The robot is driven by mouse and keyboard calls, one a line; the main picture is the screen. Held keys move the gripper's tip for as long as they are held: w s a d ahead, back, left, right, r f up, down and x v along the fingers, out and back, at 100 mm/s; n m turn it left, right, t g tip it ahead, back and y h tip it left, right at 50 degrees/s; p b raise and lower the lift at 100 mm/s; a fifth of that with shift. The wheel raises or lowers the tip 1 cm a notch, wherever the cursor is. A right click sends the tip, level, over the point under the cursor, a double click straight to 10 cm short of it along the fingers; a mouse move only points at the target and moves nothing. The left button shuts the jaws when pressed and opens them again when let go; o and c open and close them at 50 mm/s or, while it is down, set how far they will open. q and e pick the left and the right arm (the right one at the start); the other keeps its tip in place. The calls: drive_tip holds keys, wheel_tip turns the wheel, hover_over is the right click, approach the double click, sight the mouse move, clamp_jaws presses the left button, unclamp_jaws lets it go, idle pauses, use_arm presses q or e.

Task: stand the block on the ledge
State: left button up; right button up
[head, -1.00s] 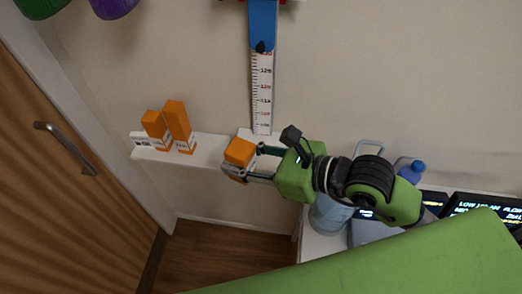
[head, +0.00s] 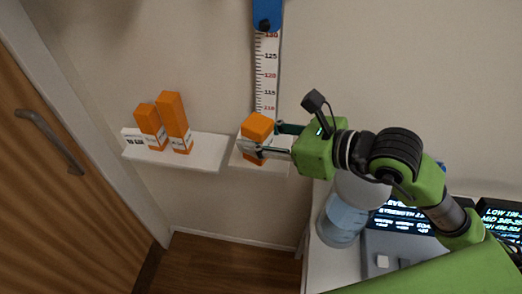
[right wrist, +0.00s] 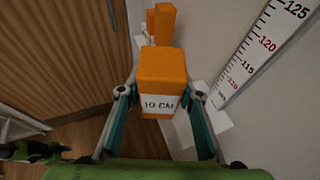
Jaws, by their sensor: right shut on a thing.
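An orange block (head: 257,130) with a white "10 CM" label is held between the fingers of my right gripper (head: 268,140). In the right wrist view the block (right wrist: 162,80) sits upright between both fingertips (right wrist: 160,95). The small white ledge (head: 272,168) is on the wall below the measuring strip. The block overlaps the ledge's left part in the head view; I cannot tell whether its base touches. White ledge surface also shows beside the right finger in the wrist view (right wrist: 217,121). My left gripper is not in view.
A separate white shelf (head: 205,152) to the left carries a shorter orange block (head: 150,120) and a taller one (head: 173,115). The measuring strip (head: 267,75) hangs above the ledge. A water jug (head: 342,220) and display screens stand at the lower right. A wooden door (head: 50,200) is at the left.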

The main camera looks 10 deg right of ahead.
drive_tip(key=shift+w+d+f+b, duration=0.25)
drive_tip(key=shift+w+f+b, duration=0.35)
drive_tip(key=shift+w+b, duration=0.35)
drive_tip(key=w+f+p, duration=0.1)
drive_tip(key=w+f, duration=0.1)
drive_tip(key=w+d+f+p, duration=0.1)
drive_tip(key=w+f, duration=0.1)
drive_tip(key=w+d+f, duration=0.1)
drive_tip(key=w+f, duration=0.1)
drive_tip(key=shift+w+p, duration=0.25)
drive_tip(key=shift+p, duration=0.15)
wheel_tip(320, 180, down, 4)
drive_tip(key=shift+w+r, duration=0.15)
drive_tip(key=shift+r, duration=0.1)
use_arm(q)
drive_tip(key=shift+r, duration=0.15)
use_arm(e)
drive_tip(key=shift+f, duration=0.2)
drive_tip(key=o, duration=1.2)
drive_tip(key=shift+o, duration=0.2)
